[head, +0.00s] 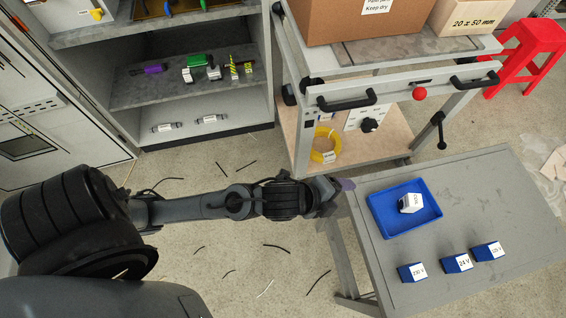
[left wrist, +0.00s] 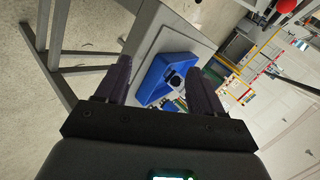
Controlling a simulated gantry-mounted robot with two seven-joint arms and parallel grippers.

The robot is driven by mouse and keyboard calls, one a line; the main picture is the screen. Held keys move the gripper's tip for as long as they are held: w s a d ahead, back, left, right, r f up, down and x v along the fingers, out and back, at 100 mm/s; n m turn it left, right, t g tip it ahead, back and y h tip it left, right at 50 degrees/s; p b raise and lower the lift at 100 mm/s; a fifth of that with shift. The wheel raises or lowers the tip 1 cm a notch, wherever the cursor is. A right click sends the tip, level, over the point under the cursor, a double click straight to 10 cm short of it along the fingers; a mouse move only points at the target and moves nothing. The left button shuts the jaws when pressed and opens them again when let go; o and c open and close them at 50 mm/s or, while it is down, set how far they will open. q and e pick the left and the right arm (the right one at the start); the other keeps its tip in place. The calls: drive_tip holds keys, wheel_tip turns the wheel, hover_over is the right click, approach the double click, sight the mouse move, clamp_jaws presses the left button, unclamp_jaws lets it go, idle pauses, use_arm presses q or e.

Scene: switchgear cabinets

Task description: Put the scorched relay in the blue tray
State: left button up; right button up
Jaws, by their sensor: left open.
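The blue tray (head: 380,222) lies on the grey table. A small white block with a label, which looks like a relay (head: 411,203), is inside it. In the left wrist view the tray (left wrist: 154,78) shows between my fingers, and the relay (left wrist: 175,82) in it shows a dark patch that may be the scorch. My left gripper (head: 343,186) is open and empty at the table's left edge, left of the tray and apart from the relay. My right gripper is out of view.
Three blue labelled blocks, a left one (head: 412,272), a middle one (head: 457,263) and a right one (head: 488,251), stand in front of the tray. A cart (head: 420,90) with boxes stands behind. The shelf (head: 190,90) at the left holds several parts. The table's right side is clear.

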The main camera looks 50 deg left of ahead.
use_arm(q)
drive_tip(key=s+a+f+n+g+y, duration=0.2)
drive_tip(key=s+a+f+n+g, duration=0.4)
drive_tip(key=s+n, duration=0.7)
drive_tip(key=a+f+n, duration=0.2)
drive_tip(key=a+n, duration=0.1)
drive_tip(key=shift+s+a+f+y, duration=0.2)
drive_tip(key=shift+s+f+y, duration=0.1)
drive_tip(key=shift+y, duration=0.1)
drive_tip(key=shift+r, duration=0.15)
